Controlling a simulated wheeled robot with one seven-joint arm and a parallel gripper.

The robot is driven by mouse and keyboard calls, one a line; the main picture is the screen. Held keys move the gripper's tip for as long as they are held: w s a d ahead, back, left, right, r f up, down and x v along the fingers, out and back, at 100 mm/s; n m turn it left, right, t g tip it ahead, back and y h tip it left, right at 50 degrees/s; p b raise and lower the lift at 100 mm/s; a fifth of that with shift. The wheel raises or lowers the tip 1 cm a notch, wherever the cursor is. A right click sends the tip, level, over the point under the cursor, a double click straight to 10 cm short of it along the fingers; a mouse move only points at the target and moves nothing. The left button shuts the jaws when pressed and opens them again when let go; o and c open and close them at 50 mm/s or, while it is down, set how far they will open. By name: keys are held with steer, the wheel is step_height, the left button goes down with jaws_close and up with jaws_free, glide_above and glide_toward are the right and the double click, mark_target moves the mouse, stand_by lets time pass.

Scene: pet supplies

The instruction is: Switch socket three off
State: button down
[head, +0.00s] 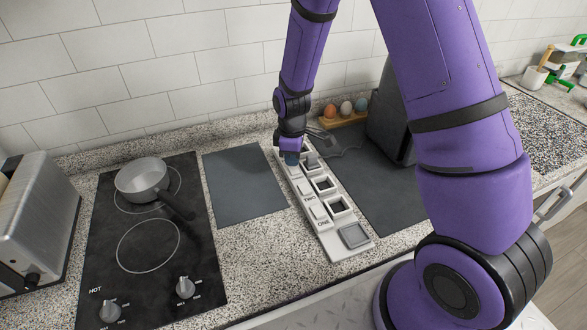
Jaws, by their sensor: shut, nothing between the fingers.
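A white power strip (331,243) lies on the counter, running from my gripper down to the right. Its right side has a row of square sockets with dark openings, and a grey square pad sits at its near end. Its left side has pale rocker switches with small dark labels. The two nearer labels look like ONE and TWO. My gripper (291,158) is shut and empty, pointing down at the far end of the strip, over or against the far switches. It hides part of that end, so the third switch's position and any contact cannot be told.
A black hob (150,262) with a saucepan (142,178) is left of a grey mat (243,184). A metal toaster (40,222) stands at far left. Right of the strip are a dark appliance (388,120) and a wooden egg holder (343,121). A tiled wall is behind.

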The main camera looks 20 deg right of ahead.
steer(key=shift+f, duration=0.45)
stand_by(0.3)
steer(key=shift+r, duration=3.5)
steer(key=shift+r, duration=0.1)
steer(key=s+d+r+m+t, duration=0.1)
steer(key=s+d+r+m, duration=0.15)
steer(key=s+r, duration=0.4)
steer(key=s+d+r+m+t, duration=0.1)
steer(key=s+r+m+t, duration=0.2)
steer(key=r, duration=0.7)
steer(key=s+d+r+m, duration=0.2)
steer(key=s+r+m, duration=0.1)
steer(key=s+r, duration=0.5)
steer(key=s+d+r+m+t, duration=0.1)
steer(key=s+r+m, duration=0.2)
steer(key=s, duration=0.6)
steer(key=shift+s+d+r, duration=0.2)
steer(key=shift+s+r, duration=0.05)
steer(key=shift+r, duration=0.3)
steer(key=shift+m, duration=0.25)
